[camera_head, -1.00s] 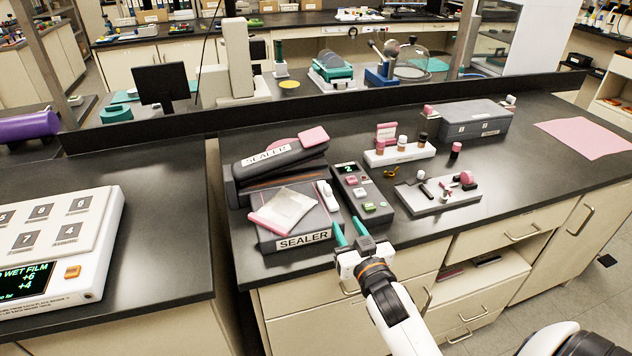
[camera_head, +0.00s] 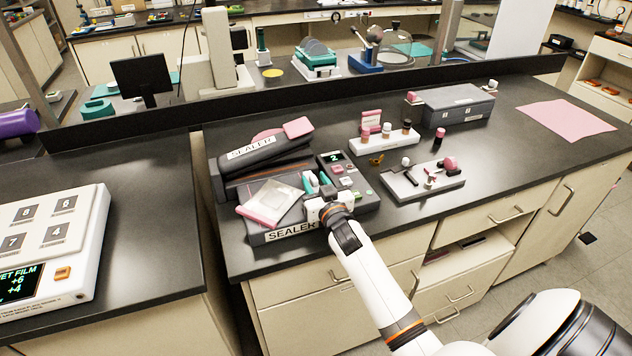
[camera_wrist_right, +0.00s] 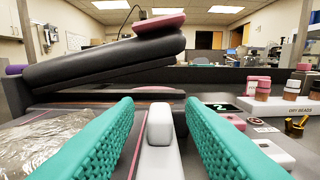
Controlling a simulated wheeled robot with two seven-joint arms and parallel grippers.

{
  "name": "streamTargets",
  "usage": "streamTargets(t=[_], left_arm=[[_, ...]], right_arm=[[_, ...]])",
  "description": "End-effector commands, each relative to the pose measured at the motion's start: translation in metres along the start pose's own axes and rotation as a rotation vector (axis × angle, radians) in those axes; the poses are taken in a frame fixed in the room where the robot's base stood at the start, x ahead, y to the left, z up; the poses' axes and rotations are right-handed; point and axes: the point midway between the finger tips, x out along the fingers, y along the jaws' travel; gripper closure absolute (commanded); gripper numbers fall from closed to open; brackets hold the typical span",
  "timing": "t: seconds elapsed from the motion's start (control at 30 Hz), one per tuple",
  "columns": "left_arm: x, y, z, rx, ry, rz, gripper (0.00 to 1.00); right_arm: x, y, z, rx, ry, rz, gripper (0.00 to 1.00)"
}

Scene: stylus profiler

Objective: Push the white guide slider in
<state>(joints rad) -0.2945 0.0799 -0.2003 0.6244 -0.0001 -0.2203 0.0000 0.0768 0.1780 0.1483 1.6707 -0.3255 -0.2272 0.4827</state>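The sealer (camera_head: 285,233) stands at the front of the black bench with its dark lid raised at an angle. A clear pouch with a pink edge (camera_head: 272,202) lies on it. My right gripper (camera_head: 318,176), with teal fingers, is low over the right side of the sealer. In the right wrist view the white guide slider (camera_wrist_right: 160,126) stands upright between the two spread fingers, with a visible gap on each side. In the head view the slider is mostly hidden by the gripper. My left gripper is not in view.
A control box with a green display (camera_head: 334,157) stands just right of the gripper. A grey tray of small parts (camera_head: 425,182) and a white bottle rack (camera_head: 384,142) are further right. The raised lid (camera_wrist_right: 105,58) overhangs the area ahead of the fingers.

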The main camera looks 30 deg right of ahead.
Motion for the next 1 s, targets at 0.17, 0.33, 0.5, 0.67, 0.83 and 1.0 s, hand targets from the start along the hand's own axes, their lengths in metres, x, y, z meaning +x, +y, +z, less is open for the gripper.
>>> streamTargets(t=[0.17, 0.33, 0.5, 0.67, 0.83, 1.0], left_arm=[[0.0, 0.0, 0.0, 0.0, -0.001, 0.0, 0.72], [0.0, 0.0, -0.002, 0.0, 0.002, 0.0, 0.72], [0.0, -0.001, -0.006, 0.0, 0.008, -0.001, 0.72], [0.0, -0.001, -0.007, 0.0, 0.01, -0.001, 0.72], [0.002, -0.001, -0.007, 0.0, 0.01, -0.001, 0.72], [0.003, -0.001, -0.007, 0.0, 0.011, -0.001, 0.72]], right_arm=[[0.001, 0.0, 0.0, -0.001, 0.0, 0.0, 0.64], [0.0, 0.0, 0.0, 0.0, 0.0, 0.0, 0.82], [0.0, 0.0, 0.0, 0.0, 0.0, 0.0, 1.0], [0.0, 0.001, 0.0, 0.0, 0.0, 0.0, 1.0], [0.0, 0.022, -0.001, 0.005, -0.001, 0.002, 1.0], [0.0, 0.035, 0.0, 0.002, -0.001, 0.002, 1.0]])
